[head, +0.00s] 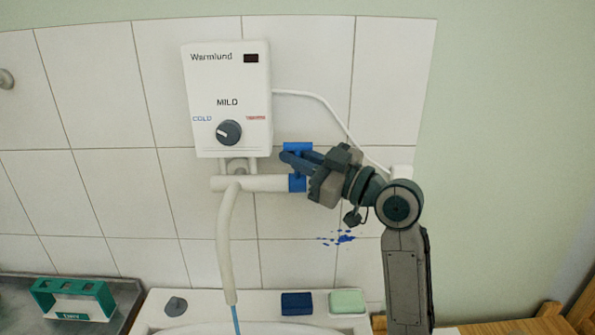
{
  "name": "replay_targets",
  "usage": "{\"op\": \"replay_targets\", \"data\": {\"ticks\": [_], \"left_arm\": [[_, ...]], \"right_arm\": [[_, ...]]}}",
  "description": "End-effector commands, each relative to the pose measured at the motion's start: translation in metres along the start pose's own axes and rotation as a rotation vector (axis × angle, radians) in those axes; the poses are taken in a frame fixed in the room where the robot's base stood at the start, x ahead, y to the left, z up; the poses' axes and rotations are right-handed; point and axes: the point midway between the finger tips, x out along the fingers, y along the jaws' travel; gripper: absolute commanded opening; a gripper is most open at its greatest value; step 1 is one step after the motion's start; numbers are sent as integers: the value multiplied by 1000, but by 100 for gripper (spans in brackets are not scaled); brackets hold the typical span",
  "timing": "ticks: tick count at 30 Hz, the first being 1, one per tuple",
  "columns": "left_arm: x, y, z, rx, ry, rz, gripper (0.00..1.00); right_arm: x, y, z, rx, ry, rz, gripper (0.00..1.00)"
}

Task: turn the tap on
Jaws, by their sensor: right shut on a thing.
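A white water heater (226,95) marked "Warmlund" hangs on the tiled wall. Under it is a pale horizontal tap pipe (262,183) with a long spout (228,245) curving down over the basin. A blue tap handle (297,147) stands at the pipe's right end, above a blue collar. My right gripper (290,158) comes in from the right and is shut on the blue handle, partly hiding it. A thin blue stream of water (236,321) shows below the spout's end. My left gripper is not in view.
A white basin (152,312) is below, its rim holding a dark blue block (296,303), a pale green block (347,301) and a grey stopper (176,306). A green holder (74,299) is at left. Wooden furniture (545,320) is at lower right.

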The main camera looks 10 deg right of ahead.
Motion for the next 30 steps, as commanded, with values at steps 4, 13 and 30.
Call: {"op": "replay_targets", "data": {"ticks": [4, 13, 30], "left_arm": [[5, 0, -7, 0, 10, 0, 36], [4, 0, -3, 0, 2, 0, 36], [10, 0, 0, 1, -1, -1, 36]], "right_arm": [[-1, -1, 0, -15, 11, 0, 0], [-1, -1, -1, -16, 10, 0, 15], [-15, -1, 3, -18, 7, 2, 29]]}}
